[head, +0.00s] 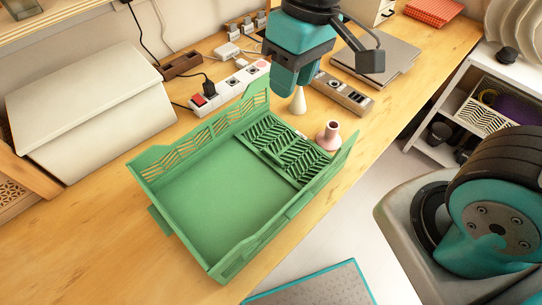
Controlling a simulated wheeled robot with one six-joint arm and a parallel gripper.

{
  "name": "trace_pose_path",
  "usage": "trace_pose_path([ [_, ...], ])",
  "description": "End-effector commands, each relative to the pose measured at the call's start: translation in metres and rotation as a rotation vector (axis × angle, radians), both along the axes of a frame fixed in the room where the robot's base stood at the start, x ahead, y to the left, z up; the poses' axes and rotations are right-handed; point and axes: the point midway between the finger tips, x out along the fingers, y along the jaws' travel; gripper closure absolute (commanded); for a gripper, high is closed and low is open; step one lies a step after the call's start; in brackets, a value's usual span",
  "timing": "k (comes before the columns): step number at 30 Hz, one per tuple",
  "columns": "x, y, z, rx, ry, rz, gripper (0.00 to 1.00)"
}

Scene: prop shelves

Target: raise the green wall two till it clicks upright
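The green folding crate (205,200) stands on the wooden table, its floor bare. Its upper-left long wall (205,125) and lower-right long wall (285,220) stand up. A slotted green wall panel (285,150) lies low and nearly flat inside the far-right end; which wall is numbered two I cannot tell. The near-left end shows no tall wall. My gripper (290,88), teal with a dark band, points down above the table just beyond the crate's far end, apart from the panel. Its fingertips overlap in this view, so their opening is unclear.
A white cone (298,101) and a pink flared piece (328,136) stand close by the crate's far end. Power strips (228,86) (343,93) lie behind. A cream box (90,122) is at left, a grey laptop-like slab (376,64) at upper right. The table's front left is clear.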

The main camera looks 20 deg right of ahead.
Motion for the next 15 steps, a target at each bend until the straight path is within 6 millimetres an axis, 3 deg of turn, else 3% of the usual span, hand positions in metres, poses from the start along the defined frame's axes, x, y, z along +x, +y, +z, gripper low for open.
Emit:
trace_pose_path([
  [1, 0.016, 0.003, -0.043, -0.042, 0.009, -0.011, 0.64],
  [4, 0.041, 0.004, -0.080, -0.111, 0.010, -0.039, 0.64],
  [9, 0.060, 0.005, -0.106, -0.168, 0.005, -0.061, 0.64],
  [15, 0.061, 0.005, -0.127, -0.174, 0.008, -0.062, 0.64],
])
